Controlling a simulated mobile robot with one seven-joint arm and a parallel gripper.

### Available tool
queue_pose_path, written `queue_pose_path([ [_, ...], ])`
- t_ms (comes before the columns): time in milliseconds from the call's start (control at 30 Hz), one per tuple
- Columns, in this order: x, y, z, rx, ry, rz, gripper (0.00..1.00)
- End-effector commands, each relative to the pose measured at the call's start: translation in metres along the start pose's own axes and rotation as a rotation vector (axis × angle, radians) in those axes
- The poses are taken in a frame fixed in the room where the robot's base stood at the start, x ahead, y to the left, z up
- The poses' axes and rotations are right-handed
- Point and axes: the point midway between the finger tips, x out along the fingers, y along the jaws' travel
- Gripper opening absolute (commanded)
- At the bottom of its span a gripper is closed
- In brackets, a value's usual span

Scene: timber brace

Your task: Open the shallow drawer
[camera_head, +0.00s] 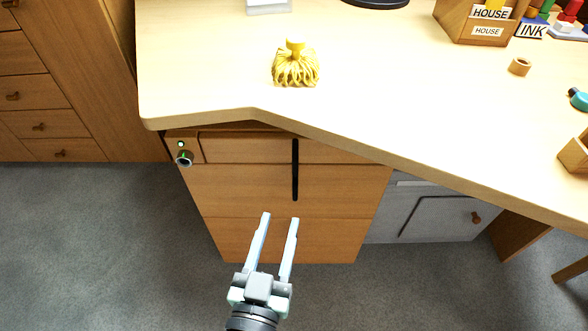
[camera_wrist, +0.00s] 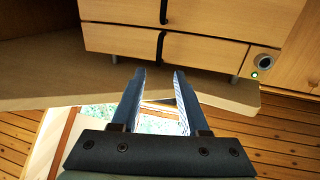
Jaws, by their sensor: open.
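The shallow drawer (camera_head: 245,149) is the top, low wooden front of the cabinet under the desk; it looks shut. A black upright handle (camera_head: 295,151) is on its front. In the wrist view, which looks upside down, the shallow drawer (camera_wrist: 205,51) is the lower front, with its black handle (camera_wrist: 160,46) just beyond the fingertips. My gripper (camera_head: 281,216) is open and empty, below the handle in the head view. In the wrist view my gripper (camera_wrist: 160,71) points at the drawer with its fingers either side of the handle's line, apparently not touching it.
A deeper drawer (camera_head: 235,187) with its own black handle sits below. A round lock (camera_head: 184,158) with a green light is at the cabinet's top left. The desk top (camera_head: 400,90) overhangs the drawers. A grey cabinet (camera_head: 430,215) stands to the right. Open floor (camera_head: 100,240) lies left.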

Motion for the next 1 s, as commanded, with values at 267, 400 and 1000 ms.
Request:
queue_pose_path([
  [267,0.048,0.001,-0.005,0.001,0.004,0.003,0.44],
  [400,0.073,0.001,-0.005,0.001,0.004,0.004,0.44],
  [1000,0.121,0.001,-0.002,0.001,0.001,0.002,0.44],
])
